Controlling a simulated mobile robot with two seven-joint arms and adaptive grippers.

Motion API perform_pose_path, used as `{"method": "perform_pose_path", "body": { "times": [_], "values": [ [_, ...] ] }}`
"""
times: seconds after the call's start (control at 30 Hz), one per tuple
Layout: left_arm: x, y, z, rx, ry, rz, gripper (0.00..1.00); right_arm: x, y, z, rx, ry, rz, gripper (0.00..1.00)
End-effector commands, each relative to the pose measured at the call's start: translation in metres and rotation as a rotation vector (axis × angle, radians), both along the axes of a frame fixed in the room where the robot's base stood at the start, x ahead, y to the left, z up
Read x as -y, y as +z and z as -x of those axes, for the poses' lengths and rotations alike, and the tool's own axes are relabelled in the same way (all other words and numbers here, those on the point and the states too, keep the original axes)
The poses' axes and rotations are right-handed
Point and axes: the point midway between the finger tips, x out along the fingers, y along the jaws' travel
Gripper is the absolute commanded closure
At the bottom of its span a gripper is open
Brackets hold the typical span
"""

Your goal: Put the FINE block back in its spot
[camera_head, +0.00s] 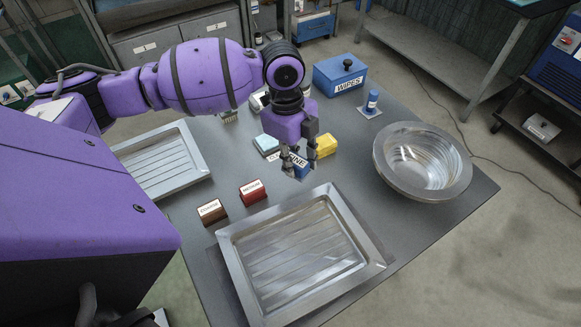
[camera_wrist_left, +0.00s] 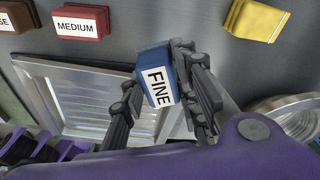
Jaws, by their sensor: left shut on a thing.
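The blue FINE block (camera_head: 301,169) is between the fingers of my left gripper (camera_head: 298,158), above the grey table. In the left wrist view the FINE block (camera_wrist_left: 157,80) shows its white label, tilted between the dark fingers, which are shut on it. The red MEDIUM block (camera_head: 253,191) and the brown COARSE block (camera_head: 212,211) stand in a slanted row on the table, in front and to the left of the held block. The MEDIUM block (camera_wrist_left: 80,22) also shows in the wrist view. The block's underside is hidden. My right gripper is not in view.
A shallow metal tray (camera_head: 232,262) lies in front and a ribbed tray (camera_head: 197,148) to the left. A metal bowl (camera_head: 381,170) stands right. A yellow block (camera_head: 327,145) and a pale teal block (camera_head: 265,143) are close behind the gripper. A blue WIPES box (camera_head: 338,74) is further back.

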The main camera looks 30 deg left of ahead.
Motion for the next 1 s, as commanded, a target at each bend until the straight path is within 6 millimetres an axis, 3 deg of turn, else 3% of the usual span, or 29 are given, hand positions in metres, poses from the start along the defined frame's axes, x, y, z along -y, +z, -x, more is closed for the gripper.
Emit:
{"method": "perform_pose_path", "body": {
  "times": [0.1, 0.43, 0.6, 1.0],
  "values": [
    [-0.012, -0.019, -0.007, -0.004, 0.003, 0.000, 0.96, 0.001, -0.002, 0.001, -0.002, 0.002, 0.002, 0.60],
    [-0.027, -0.040, -0.017, -0.002, 0.003, 0.000, 0.96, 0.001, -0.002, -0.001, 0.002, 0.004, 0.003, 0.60],
    [-0.025, -0.065, -0.016, -0.002, 0.001, 0.000, 0.96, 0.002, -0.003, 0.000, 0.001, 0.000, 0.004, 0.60],
    [-0.025, -0.071, -0.017, 0.001, 0.000, 0.001, 0.96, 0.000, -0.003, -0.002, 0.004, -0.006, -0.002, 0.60]
  ]
}}
